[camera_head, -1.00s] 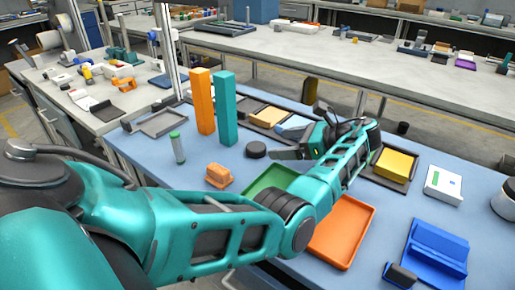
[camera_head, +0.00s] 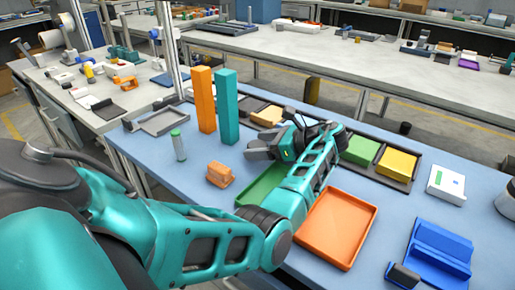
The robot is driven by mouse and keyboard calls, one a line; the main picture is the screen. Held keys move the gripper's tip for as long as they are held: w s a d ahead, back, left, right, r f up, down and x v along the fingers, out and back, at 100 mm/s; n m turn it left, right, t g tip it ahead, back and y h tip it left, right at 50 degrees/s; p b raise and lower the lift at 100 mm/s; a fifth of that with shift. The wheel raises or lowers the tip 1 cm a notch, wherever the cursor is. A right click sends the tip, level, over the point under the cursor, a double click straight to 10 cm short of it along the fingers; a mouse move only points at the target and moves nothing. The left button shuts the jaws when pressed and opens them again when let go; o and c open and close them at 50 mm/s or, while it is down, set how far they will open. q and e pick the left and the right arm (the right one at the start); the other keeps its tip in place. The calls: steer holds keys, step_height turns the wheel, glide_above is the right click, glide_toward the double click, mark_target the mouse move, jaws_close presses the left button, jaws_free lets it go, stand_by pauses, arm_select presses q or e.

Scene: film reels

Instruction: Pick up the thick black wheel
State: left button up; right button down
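My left gripper (camera_head: 256,148) is low over the blue table, reaching in from the right of the spot where the thick black wheel stood. Its dark grey fingers cover that spot, and the wheel cannot be told apart from them now. Whether the fingers are open or closed around the wheel does not show. My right gripper is not in view.
Tall orange (camera_head: 204,100) and teal (camera_head: 227,107) blocks stand just behind and left of the gripper. An orange block (camera_head: 220,174) and a green tray (camera_head: 256,188) lie in front. An orange tray (camera_head: 337,228) and a blue holder (camera_head: 440,250) are to the right.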

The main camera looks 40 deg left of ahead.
arm_select(q)
steer(key=c, duration=1)
